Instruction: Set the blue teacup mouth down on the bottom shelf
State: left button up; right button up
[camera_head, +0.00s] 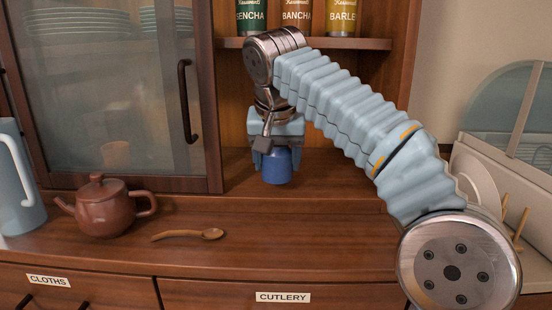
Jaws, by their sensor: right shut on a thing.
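The blue teacup (277,168) is in my right gripper (277,146), which points straight down and is shut on it. The cup hangs below the fingers, over the front part of the wooden bottom shelf (327,174) in the open bay of the cabinet. Its lower end is at or just above the shelf wood; I cannot tell if it touches. The fingers hide its upper part, and no opening shows, so which way its mouth faces is not clear. My left gripper is out of view.
A glass door (110,90) closes the left bay. A brown teapot (102,207) and wooden spoon (188,235) lie on the counter, with a blue-grey jug (18,185) at far left. Tea tins (297,15) stand on the upper shelf (340,44). A dish rack (530,205) with plates is at right.

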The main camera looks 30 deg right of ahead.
jog(key=w+d+p, duration=0.1)
jog(key=w, duration=0.1)
jog(key=w+d+p, duration=0.1)
jog(key=w, duration=0.1)
jog(key=w+d+p, duration=0.1)
jog(key=w, duration=0.1)
jog(key=shift+d, duration=0.3)
jog(key=shift+d+f+b, duration=0.1)
jog(key=shift+f+b, duration=0.45)
jog(key=shift+f, duration=0.3)
jog(key=shift+w+f, duration=0.1)
jog(key=shift+f, duration=0.25)
jog(key=shift+f+b, duration=0.45)
jog(key=shift+b, duration=0.15)
jog(key=o, duration=1.2)
jog(key=shift+r, duration=0.1)
jog(key=p+v, duration=0.4)
jog(key=v, duration=0.8)
jog(key=shift+r, duration=0.3)
jog(key=shift+s+r, duration=0.4)
jog(key=shift+r, duration=0.1)
